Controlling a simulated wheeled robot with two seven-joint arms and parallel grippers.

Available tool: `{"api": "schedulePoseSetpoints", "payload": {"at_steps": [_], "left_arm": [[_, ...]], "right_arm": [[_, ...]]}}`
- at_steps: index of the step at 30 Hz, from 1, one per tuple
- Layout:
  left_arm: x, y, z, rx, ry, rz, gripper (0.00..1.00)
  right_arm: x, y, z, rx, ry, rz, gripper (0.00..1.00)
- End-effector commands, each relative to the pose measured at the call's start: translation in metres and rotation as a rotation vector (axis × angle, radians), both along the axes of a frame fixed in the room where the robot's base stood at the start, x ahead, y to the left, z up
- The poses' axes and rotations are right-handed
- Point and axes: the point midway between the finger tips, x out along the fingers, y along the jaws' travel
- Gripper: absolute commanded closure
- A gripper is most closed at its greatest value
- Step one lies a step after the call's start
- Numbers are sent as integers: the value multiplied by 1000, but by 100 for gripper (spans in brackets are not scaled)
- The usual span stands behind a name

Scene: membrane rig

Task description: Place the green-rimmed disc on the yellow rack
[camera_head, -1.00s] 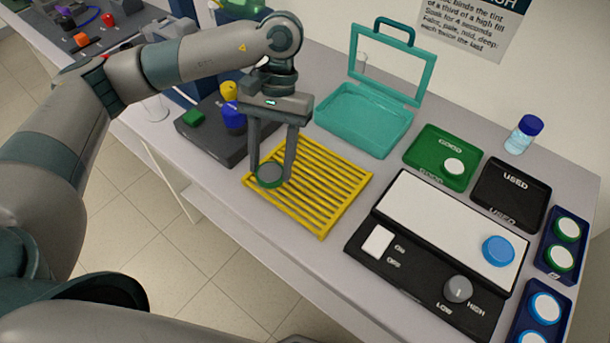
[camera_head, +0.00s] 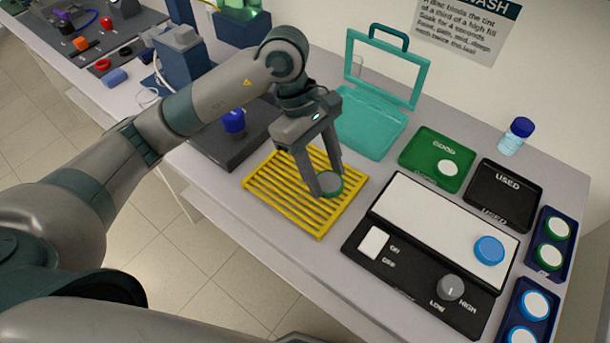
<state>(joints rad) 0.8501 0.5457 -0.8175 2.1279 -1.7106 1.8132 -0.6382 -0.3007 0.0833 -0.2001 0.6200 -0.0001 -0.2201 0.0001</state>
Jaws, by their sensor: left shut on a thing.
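The green-rimmed disc (camera_head: 330,184) has a grey face and shows between the fingertips of my left gripper (camera_head: 329,189). The left gripper is shut on it and points down over the right part of the yellow rack (camera_head: 283,205). The rack is a slatted yellow grid lying on the table. I cannot tell whether the disc touches the slats or is held just above them. My right gripper is not in view.
A teal open case (camera_head: 372,125) stands behind the rack. A green tray (camera_head: 425,165) holding a white disc, a black tray (camera_head: 488,205) and a black-and-white device (camera_head: 400,260) with a blue disc lie to the right.

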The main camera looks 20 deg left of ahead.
Motion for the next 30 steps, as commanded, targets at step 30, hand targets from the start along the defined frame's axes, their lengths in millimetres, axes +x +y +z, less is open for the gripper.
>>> {"api": "schedulePoseSetpoints", "payload": {"at_steps": [30], "left_arm": [[3,-39,28,3,3,645,76]], "right_arm": [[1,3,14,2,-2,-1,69]]}}
